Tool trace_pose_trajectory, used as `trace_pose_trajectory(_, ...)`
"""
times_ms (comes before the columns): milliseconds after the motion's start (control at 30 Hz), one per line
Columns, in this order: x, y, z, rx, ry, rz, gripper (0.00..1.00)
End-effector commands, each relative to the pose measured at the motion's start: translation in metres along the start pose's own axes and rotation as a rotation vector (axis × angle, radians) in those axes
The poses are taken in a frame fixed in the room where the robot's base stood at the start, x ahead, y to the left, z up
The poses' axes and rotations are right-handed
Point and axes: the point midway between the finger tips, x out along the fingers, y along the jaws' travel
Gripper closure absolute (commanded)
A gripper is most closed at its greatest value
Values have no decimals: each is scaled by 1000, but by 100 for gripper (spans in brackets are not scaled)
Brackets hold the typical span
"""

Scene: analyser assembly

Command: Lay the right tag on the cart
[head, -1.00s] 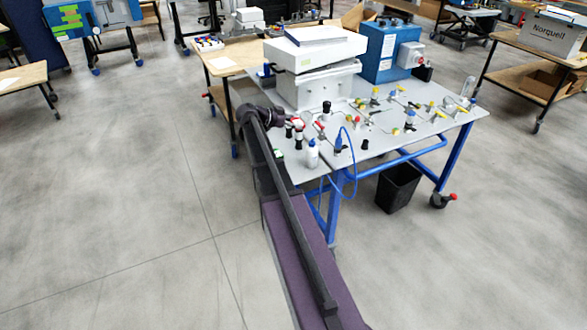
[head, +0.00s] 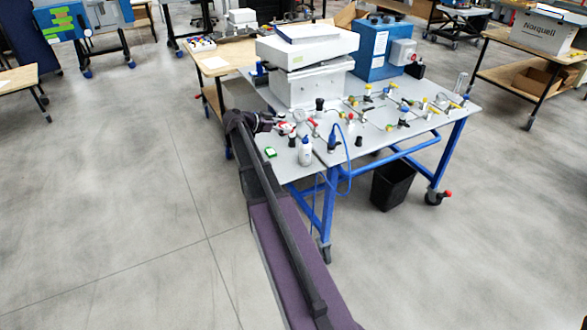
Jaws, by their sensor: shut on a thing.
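The cart (head: 407,152) is a grey-topped table on a blue frame with castors, right of the middle of the head view. My gripper (head: 268,122) is at the cart's left edge, at the end of my dark arm, and appears low over the top. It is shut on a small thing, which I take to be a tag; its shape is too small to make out. Which tag is the right one cannot be told at this size. A small green and white piece (head: 270,152) lies on the near left corner of the cart top.
A white analyser box (head: 305,52) and a blue box (head: 380,48) stand behind. A blue cable (head: 349,160) hangs over the front edge. Bare top shows around the green piece.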

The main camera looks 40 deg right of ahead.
Motion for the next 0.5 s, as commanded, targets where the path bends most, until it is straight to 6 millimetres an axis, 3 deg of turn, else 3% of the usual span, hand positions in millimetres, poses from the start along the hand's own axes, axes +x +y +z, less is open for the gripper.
trace_pose_trajectory(33, 2, 8, 14, 0, 0, 0, 42)
trace_pose_trajectory(500, 5, 70, 99, 0, 0, 0, 42)
